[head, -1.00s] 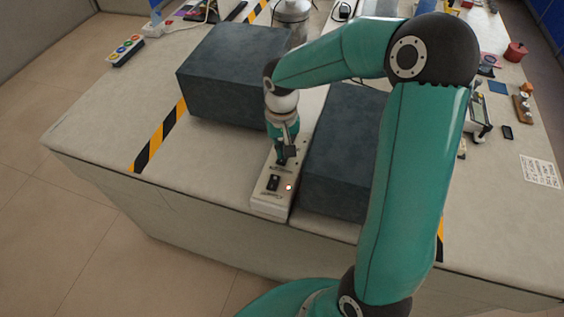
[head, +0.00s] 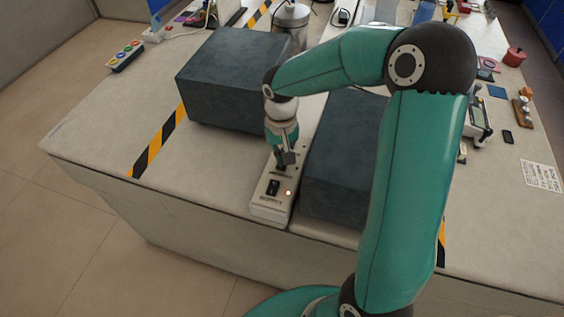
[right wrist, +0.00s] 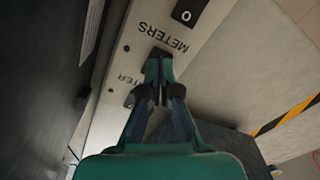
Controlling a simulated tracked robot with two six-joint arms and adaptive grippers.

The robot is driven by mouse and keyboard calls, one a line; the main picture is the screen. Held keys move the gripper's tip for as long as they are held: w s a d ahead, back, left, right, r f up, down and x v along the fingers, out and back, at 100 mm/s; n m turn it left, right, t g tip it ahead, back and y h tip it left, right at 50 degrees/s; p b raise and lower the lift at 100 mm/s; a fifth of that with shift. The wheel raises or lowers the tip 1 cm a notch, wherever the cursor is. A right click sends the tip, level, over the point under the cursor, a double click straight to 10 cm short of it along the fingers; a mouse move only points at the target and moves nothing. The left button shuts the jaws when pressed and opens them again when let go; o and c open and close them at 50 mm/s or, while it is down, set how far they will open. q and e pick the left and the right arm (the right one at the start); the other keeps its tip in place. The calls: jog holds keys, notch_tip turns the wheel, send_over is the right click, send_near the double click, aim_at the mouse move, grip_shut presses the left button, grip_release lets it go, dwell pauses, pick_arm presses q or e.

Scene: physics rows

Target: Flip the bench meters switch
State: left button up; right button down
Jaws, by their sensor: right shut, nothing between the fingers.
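A pale switch strip (head: 262,209) lies on the bench between two dark boxes. Its near black rocker switch (head: 273,187) shows beside a lit lamp (head: 289,193). In the right wrist view that rocker (right wrist: 187,12) bears a "0" mark. The label METERS (right wrist: 165,37) reads upside down, between that rocker and another black switch (right wrist: 158,52). My right gripper (head: 283,163) is shut and empty, pointing down at the strip. In the right wrist view its fingertips (right wrist: 158,68) are at this second switch and partly cover it; contact cannot be told. My left gripper is out of view.
A dark box (head: 225,85) stands left of the strip and another (head: 335,165) close on its right, leaving a narrow gap. A metal canister (head: 292,22) stands behind. Striped tape (head: 158,145) marks the bench, whose left front part is clear.

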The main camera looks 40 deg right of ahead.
jog(key=shift+f+b, duration=1.05)
jog(key=shift+f, duration=0.1)
dwell(0.9)
jog(key=shift+r+p, duration=2.5)
jog(key=shift+r, duration=1.05)
